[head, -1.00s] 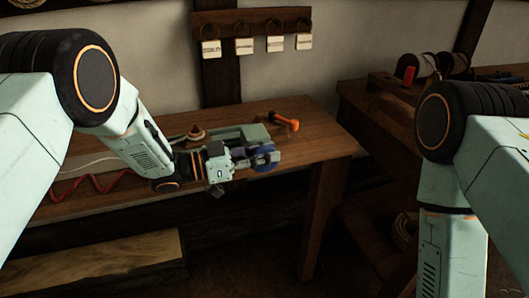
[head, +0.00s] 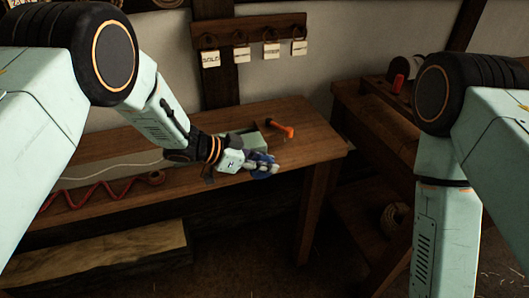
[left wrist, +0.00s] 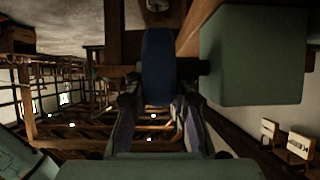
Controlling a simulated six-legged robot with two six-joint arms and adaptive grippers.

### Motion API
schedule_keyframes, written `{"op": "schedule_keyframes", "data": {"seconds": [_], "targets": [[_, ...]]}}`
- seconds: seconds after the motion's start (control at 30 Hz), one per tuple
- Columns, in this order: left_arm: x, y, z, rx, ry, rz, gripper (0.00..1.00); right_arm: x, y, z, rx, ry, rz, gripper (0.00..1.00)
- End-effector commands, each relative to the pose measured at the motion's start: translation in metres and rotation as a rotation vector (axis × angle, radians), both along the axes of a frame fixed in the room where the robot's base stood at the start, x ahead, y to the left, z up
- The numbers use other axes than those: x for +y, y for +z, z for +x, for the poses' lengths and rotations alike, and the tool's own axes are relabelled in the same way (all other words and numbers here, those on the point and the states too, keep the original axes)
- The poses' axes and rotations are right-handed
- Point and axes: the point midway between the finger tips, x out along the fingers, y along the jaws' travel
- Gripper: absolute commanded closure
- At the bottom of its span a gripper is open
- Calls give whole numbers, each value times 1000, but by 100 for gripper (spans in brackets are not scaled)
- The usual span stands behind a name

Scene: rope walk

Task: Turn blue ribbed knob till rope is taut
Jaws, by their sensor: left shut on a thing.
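The blue ribbed knob (head: 264,174) is at the front of the green housing (head: 254,139) on the workbench. My left gripper (head: 262,162) is shut on the knob and covers part of it in the head view. In the left wrist view the knob (left wrist: 158,66) stands between the two fingers, with the green housing (left wrist: 252,60) to its right. A thin pale rope (head: 112,165) lies in a loose curve across the bench to the left; its end near the housing is hidden behind my arm. My right gripper is out of view.
A red coiled cord (head: 88,195) lies on the bench (head: 310,150) at left. Labelled tags (head: 271,50) hang on the wall. A second bench (head: 375,122) stands at right, with a floor gap between.

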Motion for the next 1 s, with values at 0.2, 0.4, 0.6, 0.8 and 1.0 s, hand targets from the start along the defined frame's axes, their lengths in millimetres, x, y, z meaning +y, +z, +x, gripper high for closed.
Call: {"op": "schedule_keyframes", "data": {"seconds": [0.2, 0.4, 0.6, 0.8, 1.0], "targets": [[-1, 0, 0, 20, 0, 58, 100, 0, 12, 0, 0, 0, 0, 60], [-1, -1, 0, 26, 0, 73, 100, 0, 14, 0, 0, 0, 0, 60], [-1, -2, 0, 27, 0, 74, 100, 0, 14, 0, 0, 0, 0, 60], [-1, -2, 0, 27, 0, 74, 72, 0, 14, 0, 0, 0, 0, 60], [-1, -1, 0, 25, 0, 74, 68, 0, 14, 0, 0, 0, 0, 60]]}}
